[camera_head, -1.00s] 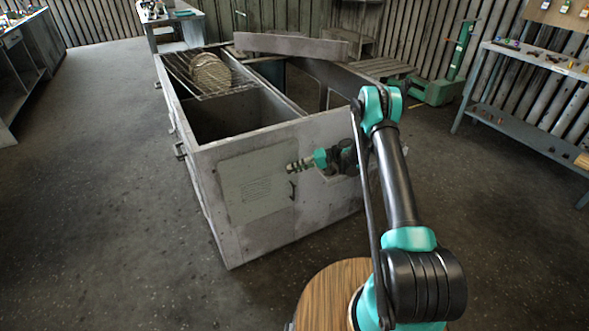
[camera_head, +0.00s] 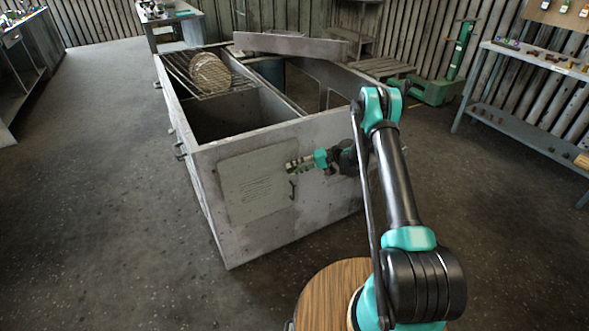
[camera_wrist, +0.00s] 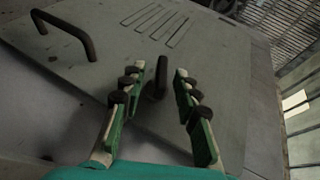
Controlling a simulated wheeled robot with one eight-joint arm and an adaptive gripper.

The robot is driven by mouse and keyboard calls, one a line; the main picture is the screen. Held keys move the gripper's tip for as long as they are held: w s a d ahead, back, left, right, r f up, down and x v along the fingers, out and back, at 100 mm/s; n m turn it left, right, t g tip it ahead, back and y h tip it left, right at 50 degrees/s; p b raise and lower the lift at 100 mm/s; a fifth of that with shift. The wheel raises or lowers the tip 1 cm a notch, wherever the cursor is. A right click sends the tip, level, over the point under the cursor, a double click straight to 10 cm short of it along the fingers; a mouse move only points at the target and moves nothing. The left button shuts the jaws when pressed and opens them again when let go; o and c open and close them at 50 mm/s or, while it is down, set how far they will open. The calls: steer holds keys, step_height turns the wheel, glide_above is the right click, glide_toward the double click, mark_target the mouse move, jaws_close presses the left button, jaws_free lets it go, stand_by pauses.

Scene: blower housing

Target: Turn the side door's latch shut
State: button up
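The side door (camera_head: 250,195) is a pale grey panel with slots on the front wall of the blower housing (camera_head: 235,255). In the wrist view the door (camera_wrist: 205,45) lies close in front of my gripper (camera_wrist: 160,75). My gripper is open, with one finger on each side of a short dark latch (camera_wrist: 158,85); a gap shows on both sides, and I cannot tell whether either finger touches it. In the head view my gripper (camera_head: 290,166) is at the door's upper right and the latch is hidden. A dark bar handle (camera_head: 292,190) is just below it.
The bar handle (camera_wrist: 80,38) stands out from the surface at upper left in the wrist view. The housing's open top holds a wire rack (camera_head: 185,75) with a round part (camera_head: 210,73). A workbench (camera_head: 530,62) stands at right. The floor left of the housing is clear.

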steer(key=v, duration=0.7)
steer(key=shift+d, duration=0.15)
